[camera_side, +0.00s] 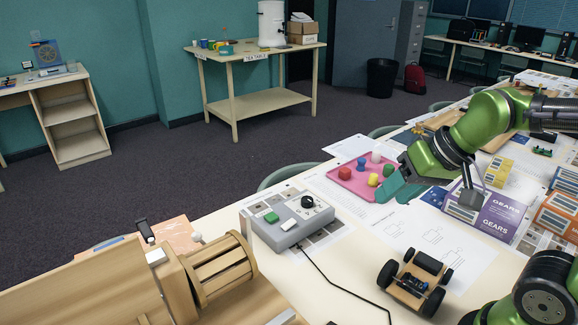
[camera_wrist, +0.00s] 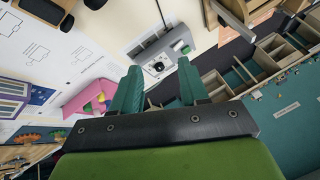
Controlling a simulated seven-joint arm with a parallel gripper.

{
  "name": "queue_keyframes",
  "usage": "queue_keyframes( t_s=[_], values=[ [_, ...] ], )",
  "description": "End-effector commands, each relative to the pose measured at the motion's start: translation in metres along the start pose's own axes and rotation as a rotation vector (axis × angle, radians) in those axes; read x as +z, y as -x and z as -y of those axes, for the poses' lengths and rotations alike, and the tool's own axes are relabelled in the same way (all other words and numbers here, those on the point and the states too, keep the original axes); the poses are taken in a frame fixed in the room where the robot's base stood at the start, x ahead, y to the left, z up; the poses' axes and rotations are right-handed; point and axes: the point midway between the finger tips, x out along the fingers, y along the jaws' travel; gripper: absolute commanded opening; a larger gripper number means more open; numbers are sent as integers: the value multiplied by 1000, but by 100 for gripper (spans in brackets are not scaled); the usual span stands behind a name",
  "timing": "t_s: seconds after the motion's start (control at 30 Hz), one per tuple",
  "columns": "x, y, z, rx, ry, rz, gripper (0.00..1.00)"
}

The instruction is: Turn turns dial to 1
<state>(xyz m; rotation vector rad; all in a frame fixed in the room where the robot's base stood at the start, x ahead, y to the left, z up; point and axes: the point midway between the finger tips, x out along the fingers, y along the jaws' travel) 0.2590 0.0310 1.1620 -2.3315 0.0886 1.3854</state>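The turns dial is a round black knob (camera_side: 307,202) at the back right of a grey control box (camera_side: 285,226) on the table. Small marks ring the knob; its setting is too small to read. The box also carries a green button (camera_side: 271,217) and a white switch (camera_side: 289,224). In the wrist view the dial (camera_wrist: 158,66) shows beyond and between my fingertips. My gripper (camera_side: 397,188) has teal fingers, spread apart and empty, to the right of the box and clear of it. The open fingers (camera_wrist: 158,78) also show in the wrist view.
A small wheeled cart (camera_side: 412,287) and a wooden drum (camera_side: 222,268) stand nearer. A black cable (camera_side: 340,288) runs from the box. Printed sheets (camera_side: 432,239) lie flat around.

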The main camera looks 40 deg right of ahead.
Motion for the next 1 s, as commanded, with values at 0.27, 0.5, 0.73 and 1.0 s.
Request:
queue_keyframes(
  t_s=[0.27, 0.5, 0.73, 1.0],
  values=[
    [-89, -43, 18, 113, -21, 167, 61],
    [-160, -102, 24, 231, -67, 297, 61],
    [-211, -156, 21, 348, -142, 376, 61],
    [-238, -143, 32, 391, -230, 371, 61]
  ],
)
